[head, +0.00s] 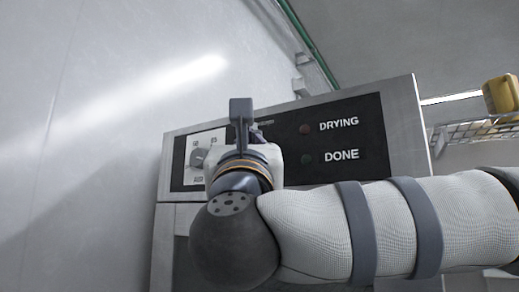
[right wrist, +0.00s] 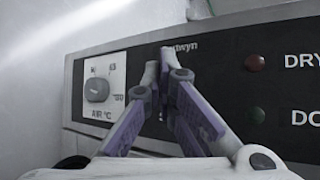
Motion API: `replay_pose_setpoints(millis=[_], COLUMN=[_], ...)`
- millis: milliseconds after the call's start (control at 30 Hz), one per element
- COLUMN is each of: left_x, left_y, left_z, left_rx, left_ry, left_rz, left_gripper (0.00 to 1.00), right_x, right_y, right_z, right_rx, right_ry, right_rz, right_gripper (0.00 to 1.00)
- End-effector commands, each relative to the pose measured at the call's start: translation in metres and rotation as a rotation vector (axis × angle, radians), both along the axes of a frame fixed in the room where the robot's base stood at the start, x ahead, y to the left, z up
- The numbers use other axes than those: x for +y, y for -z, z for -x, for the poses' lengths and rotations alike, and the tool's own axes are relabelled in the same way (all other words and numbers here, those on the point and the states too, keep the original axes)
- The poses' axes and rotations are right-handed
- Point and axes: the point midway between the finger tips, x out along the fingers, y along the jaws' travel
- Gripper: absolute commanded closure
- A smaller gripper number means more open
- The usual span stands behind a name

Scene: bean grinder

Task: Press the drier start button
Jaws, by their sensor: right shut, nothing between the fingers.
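The drier (head: 404,124) is a grey metal box with a black control panel, which also fills the right wrist view (right wrist: 222,62). My right gripper (head: 258,132) is in front of the panel, between the temperature dial and the lamps. Its purple fingers are shut with nothing between them, and their tips (right wrist: 164,56) point at the panel near its top edge. I cannot tell whether they touch it. No start button is plainly visible; the gripper and arm cover part of the panel. My left gripper is not in view.
A dial (right wrist: 97,90) on a white plate marked AIR °C is left of the fingers. A dark red lamp (head: 305,129) marks DRYING, and a dark green lamp (head: 306,158) marks DONE. A wire rack (head: 478,129) with a yellow object (head: 501,95) is at the right. A pale wall stands left.

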Motion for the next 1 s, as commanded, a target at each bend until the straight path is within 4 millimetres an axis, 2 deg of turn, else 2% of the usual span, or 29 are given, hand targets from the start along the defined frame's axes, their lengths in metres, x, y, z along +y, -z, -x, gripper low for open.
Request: replay_pose_setpoints(millis=[1000], left_x=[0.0], left_y=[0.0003], left_z=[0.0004], left_rx=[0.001], left_ry=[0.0], left_rz=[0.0], left_gripper=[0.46], right_x=[-0.0053], right_y=[0.0001], right_z=[-0.0072], right_rx=[0.0], right_ry=[0.0], right_rz=[0.0], right_gripper=[1.0])
